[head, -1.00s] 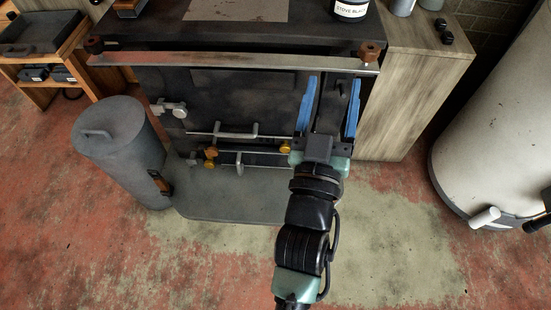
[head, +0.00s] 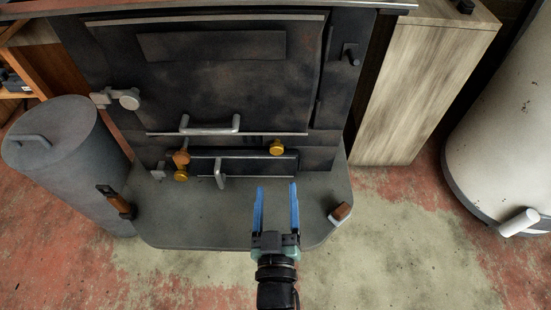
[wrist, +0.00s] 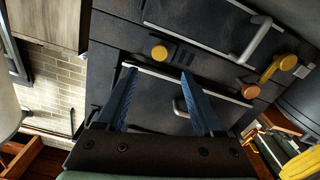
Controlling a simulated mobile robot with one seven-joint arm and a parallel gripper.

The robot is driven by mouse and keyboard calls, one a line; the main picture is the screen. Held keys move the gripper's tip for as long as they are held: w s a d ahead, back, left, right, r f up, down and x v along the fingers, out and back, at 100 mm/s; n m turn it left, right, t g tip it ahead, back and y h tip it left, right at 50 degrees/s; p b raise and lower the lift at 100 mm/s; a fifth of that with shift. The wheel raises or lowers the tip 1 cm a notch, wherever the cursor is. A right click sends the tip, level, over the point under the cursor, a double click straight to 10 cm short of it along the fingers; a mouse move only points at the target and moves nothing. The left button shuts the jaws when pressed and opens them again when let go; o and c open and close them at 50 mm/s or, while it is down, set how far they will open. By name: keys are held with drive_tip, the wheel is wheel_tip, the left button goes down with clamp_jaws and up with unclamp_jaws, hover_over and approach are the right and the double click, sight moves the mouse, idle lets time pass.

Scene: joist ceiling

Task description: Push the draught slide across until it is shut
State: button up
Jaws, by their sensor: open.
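The stove's dark front fills the head view. A yellow knob (head: 276,147), probably the draught slide's, sits right of centre below the door's rail. In the wrist view the same knob (wrist: 159,52) has dark slots beside it. My gripper (head: 275,188) is open and empty, its blue fingers pointing at the stove front. It is in front of and below the knob in the head view, apart from it. The wrist view, turned upside down, shows the fingertips (wrist: 158,72) near the knob. Whether they touch cannot be told.
A door handle (head: 210,125) and a lower panel's handle (head: 219,172) stick out left of the knob. A wooden knob (head: 181,158) and another yellow knob (head: 181,174) are further left. A grey bin (head: 65,160) stands left; a wooden cabinet (head: 420,90) stands right.

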sight(277, 151)
drive_tip(key=w+b, duration=0.1)
drive_tip(key=w, duration=0.8)
drive_tip(key=shift+w, duration=0.4)
clamp_jaws()
idle(0.9)
